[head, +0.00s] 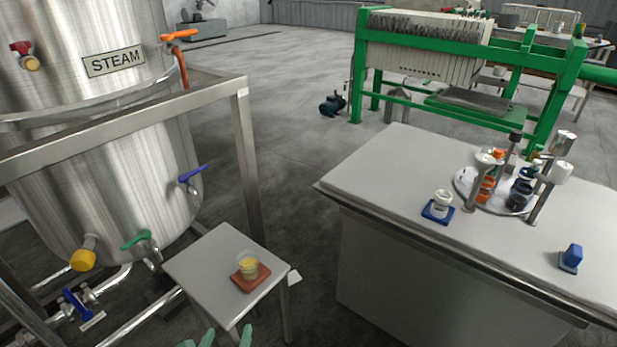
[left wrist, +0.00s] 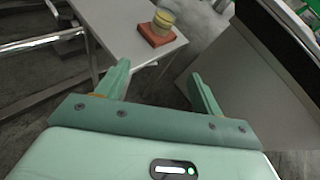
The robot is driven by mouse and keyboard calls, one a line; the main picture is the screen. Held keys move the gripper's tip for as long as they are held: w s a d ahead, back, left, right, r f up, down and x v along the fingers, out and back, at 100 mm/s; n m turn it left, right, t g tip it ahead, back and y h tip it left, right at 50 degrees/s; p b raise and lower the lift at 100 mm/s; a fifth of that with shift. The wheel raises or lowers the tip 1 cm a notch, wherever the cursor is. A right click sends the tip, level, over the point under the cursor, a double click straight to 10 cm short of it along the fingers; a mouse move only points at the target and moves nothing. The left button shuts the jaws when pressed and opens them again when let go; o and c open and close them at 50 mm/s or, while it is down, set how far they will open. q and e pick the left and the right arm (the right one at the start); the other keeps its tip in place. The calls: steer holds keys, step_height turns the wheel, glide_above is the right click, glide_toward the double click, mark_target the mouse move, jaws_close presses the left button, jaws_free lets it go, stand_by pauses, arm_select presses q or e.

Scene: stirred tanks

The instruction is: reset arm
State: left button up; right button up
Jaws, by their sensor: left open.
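My left gripper (head: 226,338) shows at the bottom edge of the head view, with only its green fingertips in sight. In the left wrist view the left gripper (left wrist: 160,85) is open, its two fingers wide apart with nothing between them. It is on the near side of a small grey side table (head: 205,268), apart from it. On that table a cup of yellow contents (head: 248,264) stands on a red-brown block (head: 251,278); both also show at the top of the left wrist view. My right gripper is not in view.
A steel tank (head: 110,170) marked STEAM, with coloured valve handles and a metal frame (head: 244,150), stands at the left. A grey workbench (head: 380,180) with a round carousel (head: 470,180) of bottles is at the right. A green filter press (head: 430,50) stands behind. Floor between is clear.

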arm_select(q)
steer(key=s+a+f+n+g, duration=0.1)
steer(key=s+f+n+g, duration=0.2)
steer(key=s+f+n, duration=0.55)
steer(key=s+a+f+n+g, duration=0.1)
steer(key=s+f+n+g, duration=0.3)
steer(key=f+n, duration=0.6)
steer(key=s+a+f+n+g, duration=0.2)
steer(key=s+f+n, duration=0.3)
steer(key=s, duration=0.6)
steer(key=s+a+f+n+g, duration=0.1)
steer(key=s+a+f+n, duration=0.15)
steer(key=s+f, duration=0.55)
steer(key=s+a+r+n+g, duration=0.2)
steer(key=s+n+g, duration=0.25)
steer(key=s, duration=2.25)
steer(key=w+r+t+p, duration=0.1)
steer(key=w+r+p, duration=0.4)
steer(key=r+p, duration=0.6)
steer(key=p, duration=0.3)
steer(key=shift+w+d+r, duration=0.2)
steer(key=shift+w+r, duration=0.05)
steer(key=shift+w, duration=0.15)
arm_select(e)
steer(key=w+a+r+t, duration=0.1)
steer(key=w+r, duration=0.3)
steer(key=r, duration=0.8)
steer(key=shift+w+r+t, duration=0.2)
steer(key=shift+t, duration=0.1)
